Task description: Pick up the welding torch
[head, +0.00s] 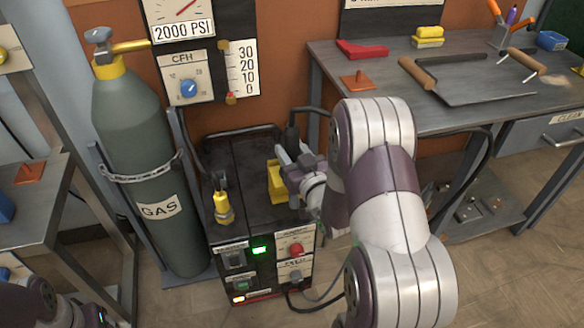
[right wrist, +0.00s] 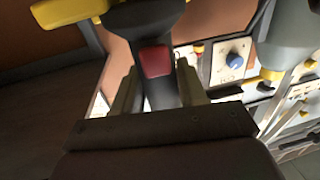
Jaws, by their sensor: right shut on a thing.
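The welding torch (right wrist: 153,95) is dark with a red trigger and sits between the fingers of my right gripper (right wrist: 152,88) in the right wrist view. In the head view my right gripper (head: 294,158) is over the right part of the welding machine's top, shut on the torch. The torch is mostly hidden there by the gripper and arm. A yellow holder (head: 276,183) stands just beside the gripper; I cannot tell whether the torch touches it. Part of my left arm shows at the lower left corner, and its fingers cannot be made out.
The welding machine (head: 236,170) has a yellow-topped fitting (head: 222,207) on its left. A green gas cylinder (head: 140,150) is chained left of it. A workbench (head: 385,95) with trays and tools stands right, and a small table (head: 40,180) left. A black cable runs behind my gripper.

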